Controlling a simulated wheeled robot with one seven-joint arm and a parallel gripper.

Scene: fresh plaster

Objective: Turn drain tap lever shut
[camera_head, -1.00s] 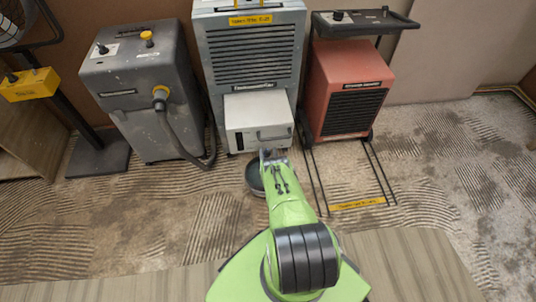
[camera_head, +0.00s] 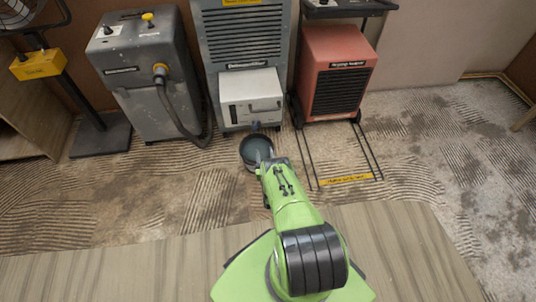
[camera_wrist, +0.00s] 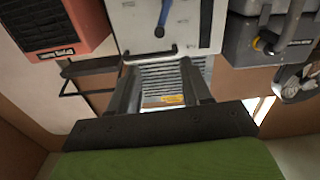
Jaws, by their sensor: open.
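The drain tap lever is small and blue, low on the front of the pale tank box (camera_head: 251,91) of the grey dehumidifier. In the head view the blue tap (camera_head: 255,126) is tiny, just above a dark round bucket (camera_head: 250,152) on the floor. My gripper (camera_wrist: 162,82) is open and empty, apart from the lever. In the head view it (camera_head: 267,163) is at the bucket's near side; its fingertips are hard to make out.
A black bar handle (camera_wrist: 150,51) is on the tank box. A grey machine (camera_head: 150,75) with a hose stands left, a red drying machine (camera_head: 335,70) with a wire floor frame right.

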